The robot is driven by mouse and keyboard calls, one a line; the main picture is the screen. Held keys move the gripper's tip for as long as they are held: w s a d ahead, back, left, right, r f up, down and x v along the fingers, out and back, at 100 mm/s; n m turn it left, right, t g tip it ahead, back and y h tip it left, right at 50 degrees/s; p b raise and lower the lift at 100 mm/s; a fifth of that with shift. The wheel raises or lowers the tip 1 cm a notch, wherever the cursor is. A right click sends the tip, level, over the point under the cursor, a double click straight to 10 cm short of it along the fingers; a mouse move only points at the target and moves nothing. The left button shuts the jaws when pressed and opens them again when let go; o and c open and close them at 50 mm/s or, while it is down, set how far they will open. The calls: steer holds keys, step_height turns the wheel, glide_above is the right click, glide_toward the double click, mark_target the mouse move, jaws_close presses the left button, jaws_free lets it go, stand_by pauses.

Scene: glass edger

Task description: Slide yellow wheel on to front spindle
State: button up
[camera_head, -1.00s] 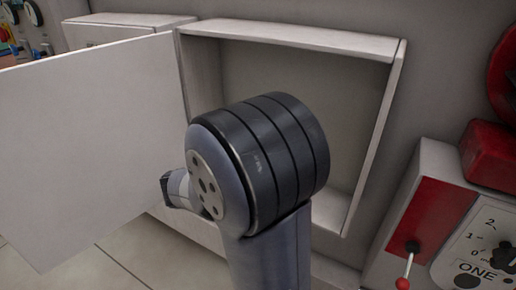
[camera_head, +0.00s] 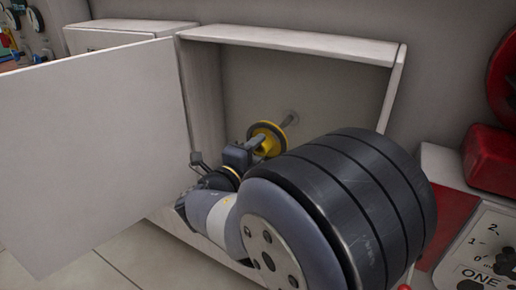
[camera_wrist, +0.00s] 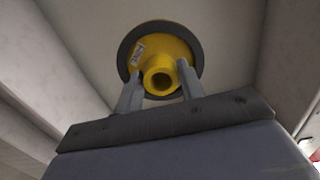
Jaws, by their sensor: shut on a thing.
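The yellow wheel (camera_head: 268,136) has a dark rim and is inside the open cabinet. In the wrist view the wheel (camera_wrist: 178,48) shows its round hub with a central hole facing me. My gripper (camera_head: 254,147) is shut on the wheel's hub, and in the wrist view its two fingers (camera_wrist: 158,84) stand on either side of the hub. A grey spindle (camera_head: 290,119) juts from the cabinet's back wall just behind the wheel. I cannot tell whether the wheel is around the spindle's end or just in front of it. No second spindle shows.
The cabinet (camera_head: 290,40) has a raised frame around its opening. Its white door (camera_head: 95,140) stands open at the left. A control panel (camera_head: 490,245) with red parts is at the right, close to my arm. A rack of small items (camera_head: 18,35) is at the far left.

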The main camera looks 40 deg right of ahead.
steer(key=p, duration=0.1)
glide_toward(282, 124)
steer(key=shift+w+d+f, duration=0.15)
steer(key=shift+w+d, duration=0.1)
steer(key=shift+d, duration=0.35)
steer(key=shift+w+d+f, duration=0.2)
steer(key=shift+w+d, duration=0.1)
steer(key=shift+d, duration=0.3)
steer(key=shift+p, duration=0.85)
stand_by(0.8)
steer(key=shift+x, duration=3.65)
steer(key=o, duration=1.3)
steer(key=shift+o, duration=0.2)
steer(key=v, duration=1)
steer(key=shift+s+a+b, duration=0.15)
steer(key=shift+a+b, duration=0.15)
